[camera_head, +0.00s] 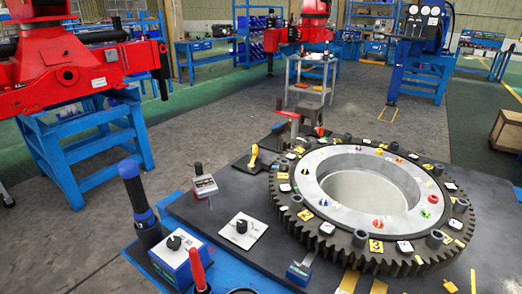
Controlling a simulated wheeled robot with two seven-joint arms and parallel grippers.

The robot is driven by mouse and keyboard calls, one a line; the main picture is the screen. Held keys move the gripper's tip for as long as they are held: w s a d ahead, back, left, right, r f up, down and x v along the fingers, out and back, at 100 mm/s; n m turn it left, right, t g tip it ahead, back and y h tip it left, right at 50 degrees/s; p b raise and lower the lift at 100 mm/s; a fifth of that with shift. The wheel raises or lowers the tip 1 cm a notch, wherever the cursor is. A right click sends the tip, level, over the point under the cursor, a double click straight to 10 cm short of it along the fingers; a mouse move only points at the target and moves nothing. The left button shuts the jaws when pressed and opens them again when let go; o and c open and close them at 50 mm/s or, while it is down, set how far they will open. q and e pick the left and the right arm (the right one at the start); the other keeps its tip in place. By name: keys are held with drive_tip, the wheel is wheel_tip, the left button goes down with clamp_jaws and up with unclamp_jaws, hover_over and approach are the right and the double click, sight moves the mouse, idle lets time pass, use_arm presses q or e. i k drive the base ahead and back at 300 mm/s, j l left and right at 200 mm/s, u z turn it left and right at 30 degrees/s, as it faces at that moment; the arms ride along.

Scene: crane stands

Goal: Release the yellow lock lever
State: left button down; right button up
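The yellow lever (253,157) is small and stands up from a dark base plate (240,167) on the dark tabletop, just left of the large toothed ring (300,226). It leans slightly, and its exact position on the base is too small to tell. Nothing touches it in this view. Neither of my grippers shows in the head view.
A red-handled lever (289,115) stands behind the ring. Left of the ring are a small gauge box (205,187), a white plate with a black knob (243,231), a blue box with a knob (180,264), a black-and-blue upright handle (139,202) and a red handle (198,268).

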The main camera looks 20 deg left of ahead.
sight(250, 166)
drive_tip(key=i+j+z, duration=0.1)
drive_tip(key=j+z, duration=0.15)
drive_tip(key=j, duration=0.25)
drive_tip(key=i+j+z, duration=0.1)
drive_tip(key=j+z, duration=0.2)
drive_tip(key=j, duration=0.2)
drive_tip(key=j+z, duration=0.25)
drive_tip(key=j, duration=0.3)
drive_tip(key=j+z, duration=0.3)
drive_tip(key=j, duration=0.2)
drive_tip(key=k+j+z, duration=0.1)
drive_tip(key=j+z, duration=0.15)
drive_tip(key=j, duration=0.3)
drive_tip(key=k+j+z, duration=0.1)
drive_tip(key=j+z, duration=0.2)
drive_tip(key=j, duration=0.2)
drive_tip(key=k+j+z, duration=0.25)
drive_tip(key=j, duration=0.2)
drive_tip(key=k+j+z, duration=0.25)
drive_tip(key=j, duration=0.2)
drive_tip(key=i+j, duration=0.05)
drive_tip(key=i, duration=0.05)
